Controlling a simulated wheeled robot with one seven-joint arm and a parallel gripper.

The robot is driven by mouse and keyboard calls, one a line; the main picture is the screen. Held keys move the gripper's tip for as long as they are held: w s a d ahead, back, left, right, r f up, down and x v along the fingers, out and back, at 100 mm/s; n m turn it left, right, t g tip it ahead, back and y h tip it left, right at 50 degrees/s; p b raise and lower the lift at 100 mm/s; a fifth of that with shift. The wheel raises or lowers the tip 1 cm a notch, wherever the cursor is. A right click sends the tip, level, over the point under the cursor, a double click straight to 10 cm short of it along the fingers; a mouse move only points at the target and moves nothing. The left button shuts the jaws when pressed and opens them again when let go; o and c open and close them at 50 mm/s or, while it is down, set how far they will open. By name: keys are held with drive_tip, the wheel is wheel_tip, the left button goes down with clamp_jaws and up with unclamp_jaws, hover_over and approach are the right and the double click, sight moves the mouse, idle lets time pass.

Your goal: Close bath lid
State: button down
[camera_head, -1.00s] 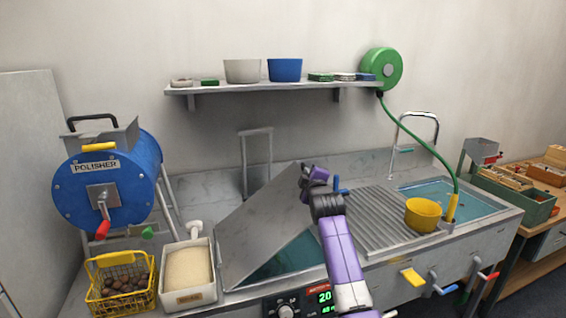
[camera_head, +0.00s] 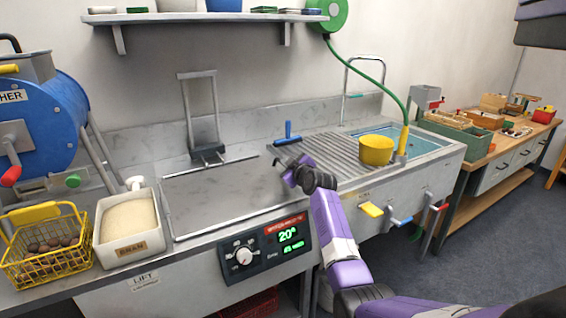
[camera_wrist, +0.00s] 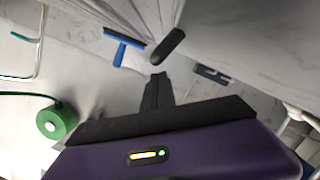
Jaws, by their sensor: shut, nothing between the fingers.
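The bath lid (camera_head: 220,194) is a flat grey metal plate, lying level over the bath in the counter in the head view. The water beneath it is hidden. My gripper (camera_head: 284,166) is just above the right edge of the lid, at the end of my purple arm. In the wrist view my gripper (camera_wrist: 160,66) shows its dark fingers, shut with nothing between them. Whether the fingers touch the lid cannot be told.
A control panel (camera_head: 265,246) is on the counter front. The bran box (camera_head: 127,250) and yellow wire basket (camera_head: 45,264) of chestnuts stand left of the lid. A blue squeegee (camera_head: 288,134), ribbed drainboard (camera_head: 325,146) and yellow bowl (camera_head: 376,150) are to the right.

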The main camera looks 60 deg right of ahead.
wheel_tip(320, 180, down, 2)
drive_tip(key=shift+s+d+f+b, duration=0.1)
drive_tip(key=shift+b, duration=0.45)
drive_tip(key=shift+s+f+m, duration=0.1)
drive_tip(key=shift+f+m, duration=0.15)
drive_tip(key=shift+m, duration=0.05)
drive_tip(key=shift+s+f, duration=0.1)
drive_tip(key=shift+f, duration=0.1)
drive_tip(key=r+p, duration=0.1)
drive_tip(key=w+a+r+p, duration=0.1)
drive_tip(key=r, duration=0.1)
drive_tip(key=r+p, duration=0.1)
drive_tip(key=r, duration=0.1)
drive_tip(key=shift+w+a, duration=0.35)
drive_tip(key=v, duration=1)
drive_tip(key=shift+w+a+r, duration=0.1)
